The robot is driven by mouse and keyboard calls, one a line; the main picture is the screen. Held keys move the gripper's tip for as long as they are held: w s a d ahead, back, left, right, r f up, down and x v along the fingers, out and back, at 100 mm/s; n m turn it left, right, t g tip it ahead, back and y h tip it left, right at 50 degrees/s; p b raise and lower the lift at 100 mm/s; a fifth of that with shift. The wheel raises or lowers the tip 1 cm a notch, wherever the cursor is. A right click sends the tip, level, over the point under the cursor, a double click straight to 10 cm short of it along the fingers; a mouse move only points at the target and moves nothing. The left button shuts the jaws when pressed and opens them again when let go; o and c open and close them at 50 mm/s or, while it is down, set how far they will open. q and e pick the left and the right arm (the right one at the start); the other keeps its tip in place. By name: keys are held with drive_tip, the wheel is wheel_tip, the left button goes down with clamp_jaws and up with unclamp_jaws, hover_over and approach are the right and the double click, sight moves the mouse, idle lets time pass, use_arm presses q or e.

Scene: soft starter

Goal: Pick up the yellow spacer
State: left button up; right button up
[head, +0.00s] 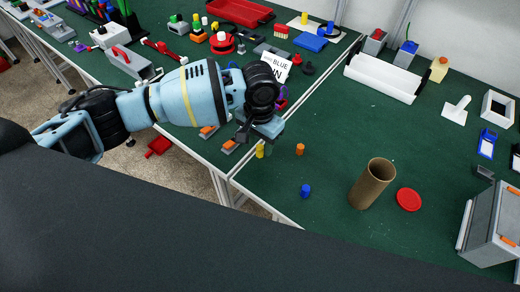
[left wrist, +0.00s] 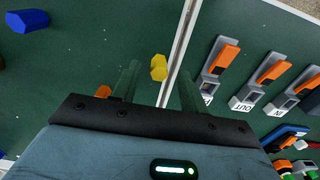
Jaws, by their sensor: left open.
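The yellow spacer (head: 260,151) stands on the green table near the seam between two tabletops, just below my left gripper (head: 262,139) in the head view. In the left wrist view the yellow spacer (left wrist: 158,68) shows between the two fingers of the left gripper (left wrist: 157,82), near their tips. The fingers are apart and I see no grip on the spacer. The gripper's body partly covers the fingers in the head view. My right gripper is not in view.
An orange spacer (head: 300,149) stands close to the right, and a blue spacer (head: 305,190) stands nearer the front. A brown cardboard tube (head: 372,184) and red lid (head: 409,200) are further right. Grey-and-orange switches (left wrist: 273,83) lie across the seam. Table between is clear.

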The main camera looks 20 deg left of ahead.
use_arm(q)
drive_tip(key=shift+f, duration=1.3)
clamp_jaws()
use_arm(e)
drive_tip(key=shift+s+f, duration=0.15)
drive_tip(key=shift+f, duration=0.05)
use_arm(q)
drive_tip(key=shift+r, duration=0.2)
drive_tip(key=shift+r, duration=0.7)
wheel_tip(320, 180, up, 2)
drive_tip(key=shift+s+d+r, duration=0.1)
drive_tip(key=shift+d, duration=0.05)
drive_tip(key=s+d, duration=0.3)
drive_tip(key=s, duration=0.1)
drive_tip(key=s+d+p, duration=0.1)
drive_tip(key=s+d, duration=0.2)
drive_tip(key=s, duration=0.1)
drive_tip(key=s+d+r, duration=0.1)
drive_tip(key=s+d, duration=0.3)
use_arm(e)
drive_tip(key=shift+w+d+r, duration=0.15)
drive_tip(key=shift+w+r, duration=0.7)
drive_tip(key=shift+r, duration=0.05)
